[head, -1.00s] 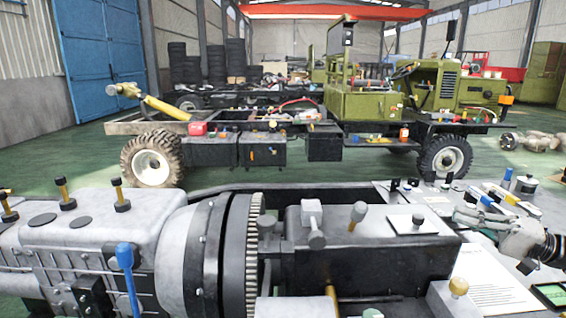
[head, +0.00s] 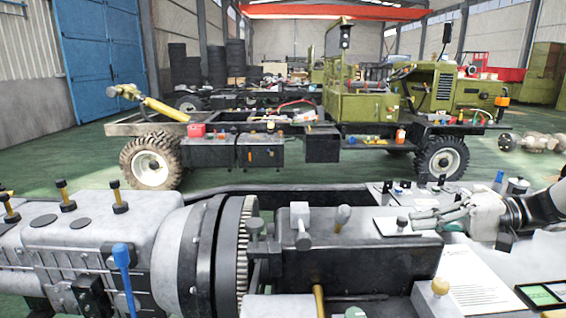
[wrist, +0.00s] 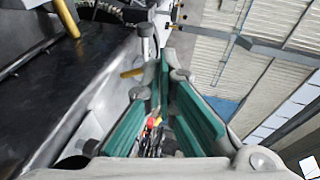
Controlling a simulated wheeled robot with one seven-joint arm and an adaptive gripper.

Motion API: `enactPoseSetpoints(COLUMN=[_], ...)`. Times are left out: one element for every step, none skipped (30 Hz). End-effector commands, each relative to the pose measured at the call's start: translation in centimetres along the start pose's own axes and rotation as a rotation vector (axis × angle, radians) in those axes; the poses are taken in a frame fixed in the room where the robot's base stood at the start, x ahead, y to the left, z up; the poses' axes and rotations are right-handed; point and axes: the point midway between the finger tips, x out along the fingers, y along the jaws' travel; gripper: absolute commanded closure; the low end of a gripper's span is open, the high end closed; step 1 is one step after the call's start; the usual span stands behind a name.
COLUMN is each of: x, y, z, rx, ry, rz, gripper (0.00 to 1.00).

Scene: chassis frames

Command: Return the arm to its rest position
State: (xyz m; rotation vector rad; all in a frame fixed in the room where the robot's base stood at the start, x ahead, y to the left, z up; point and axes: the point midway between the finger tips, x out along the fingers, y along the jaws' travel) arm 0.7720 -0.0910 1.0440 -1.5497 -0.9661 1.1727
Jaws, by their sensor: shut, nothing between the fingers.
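My gripper (head: 420,219) is at the right of the head view, pointing left, over the right end of the dark housing on the bench. It is shut and empty. My black and white wrist behind it reaches in from the right edge. In the wrist view my gripper (wrist: 163,75) shows its green finger pads coming together towards the tips. Whether the fingers touch the small flat plate (head: 385,226) behind them in the head view I cannot tell.
A large grey gearbox (head: 100,235) with a toothed ring (head: 243,245) fills the left foreground. A white paper sheet (head: 478,280) and a dark tablet (head: 543,296) lie at the lower right. A green truck (head: 365,105) stands behind on the green floor.

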Motion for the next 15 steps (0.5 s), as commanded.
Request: enactPoseSetpoints(x=[1.1,1.8,2.6,3.2,3.7,4.3,4.6,5.0,5.3,5.4,5.5,5.7,5.7,5.6,5.5], y=[-1.5,-2.1,-2.9,-3.5,-4.1,-4.8,-5.3,-5.8,-6.4,-6.8,-7.2,-7.8,-8.1,-8.5,-9.0], z=[1.3,2.2,3.4,4.4,5.5,6.8,7.8,8.9,10.2,11.2,12.2,13.5,14.5,15.5,16.7], rx=[0.006,0.015,0.025,0.031,0.037,0.043,0.047,0.049,0.049,0.049,0.047,0.043,0.038,0.031,0.02], ry=[-0.042,-0.066,-0.099,-0.122,-0.144,-0.169,-0.186,-0.201,-0.217,-0.228,-0.235,-0.244,-0.248,-0.251,-0.251], rz=[0.057,0.095,0.15,0.195,0.24,0.301,0.345,0.39,0.45,0.493,0.538,0.595,0.637,0.679,0.733], gripper=[1.0,1.0,1.0,1.0,1.0,1.0,1.0,1.0,1.0,1.0,1.0,1.0,1.0,1.0,1.0])
